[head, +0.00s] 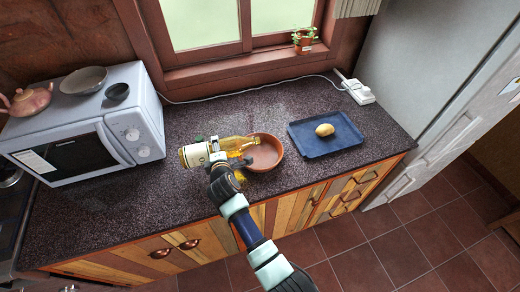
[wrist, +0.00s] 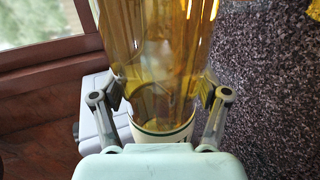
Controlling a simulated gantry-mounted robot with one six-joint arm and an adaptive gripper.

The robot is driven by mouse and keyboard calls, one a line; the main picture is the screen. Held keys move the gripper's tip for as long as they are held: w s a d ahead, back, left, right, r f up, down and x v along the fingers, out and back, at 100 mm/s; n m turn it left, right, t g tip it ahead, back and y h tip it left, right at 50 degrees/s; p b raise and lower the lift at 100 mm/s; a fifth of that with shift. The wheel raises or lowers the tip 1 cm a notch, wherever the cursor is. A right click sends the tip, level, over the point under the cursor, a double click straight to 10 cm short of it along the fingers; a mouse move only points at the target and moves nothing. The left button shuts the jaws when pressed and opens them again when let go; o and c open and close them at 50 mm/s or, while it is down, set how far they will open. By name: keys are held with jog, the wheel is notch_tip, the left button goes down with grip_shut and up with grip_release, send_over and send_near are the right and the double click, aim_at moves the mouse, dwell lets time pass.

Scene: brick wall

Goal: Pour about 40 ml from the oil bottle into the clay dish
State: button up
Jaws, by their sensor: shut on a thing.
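The oil bottle, a clear bottle of yellow oil (head: 236,144) with a white and green label, is held tipped nearly on its side above the counter. Its right end reaches over the left rim of the clay dish (head: 268,155), a round terracotta bowl. My gripper (head: 217,160) is shut on the bottle around its body. In the wrist view the two fingers of my gripper (wrist: 160,92) press on either side of the bottle (wrist: 158,45), with a white, green-lined band below them. I cannot tell whether oil is flowing or how much is in the dish.
A blue tray (head: 335,145) with a yellow potato-like item (head: 325,130) lies right of the dish. A white microwave (head: 85,125) with bowls and a teapot on top stands left. A white socket block (head: 357,92) with a cable sits behind. The front-left counter is clear.

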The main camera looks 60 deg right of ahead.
jog(key=shift+r+p, duration=0.25)
jog(key=shift+p, duration=0.2)
jog(key=shift+f, duration=0.1)
dwell(1.5)
notch_tip(320, 180, down, 3)
jog(key=n+g+h+b, duration=0.1)
jog(key=n+b, duration=0.1)
jog(key=b, duration=0.4)
jog(key=shift+d+n, duration=0.1)
jog(key=shift+n, duration=0.2)
jog(key=shift+n+g+h, duration=0.4)
jog(key=shift+n+h, duration=0.2)
jog(key=shift+n, duration=0.1)
jog(key=r+p, duration=0.2)
jog(key=s+r+p, duration=0.1)
jog(key=r+p, duration=0.1)
jog(key=shift+d, duration=0.25)
jog(key=shift+c, duration=0.6)
jog(key=shift+d+f, duration=0.15)
jog(key=shift+f, duration=0.15)
jog(key=shift+b, duration=0.3)
